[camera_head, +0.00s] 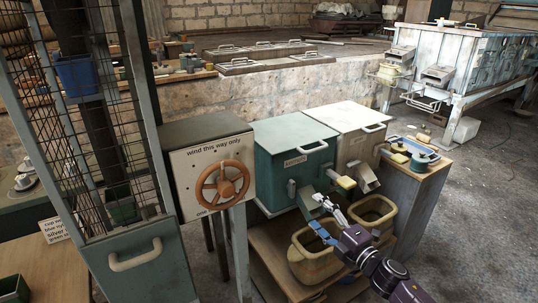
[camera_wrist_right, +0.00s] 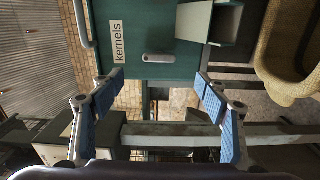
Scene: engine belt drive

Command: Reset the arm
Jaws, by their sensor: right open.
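My right arm comes in from the lower right in the head view. Its gripper (camera_head: 321,213) is in front of the green kernels box (camera_head: 290,150), near its spout and above the yellowish tubs. In the right wrist view the gripper (camera_wrist_right: 153,82) has its blue-padded fingers spread apart with nothing between them. The green box (camera_wrist_right: 150,52) with its "kernels" label lies beyond the fingertips, apart from them as far as I can see. My left gripper is not in view.
Two yellowish tubs, one in front (camera_head: 316,262) and one behind (camera_head: 373,213), stand close under the arm. A panel with an orange handwheel (camera_head: 222,185) stands left. A white box (camera_head: 345,118) and a side stand with a blue tray (camera_head: 412,150) are behind. Floor at right is open.

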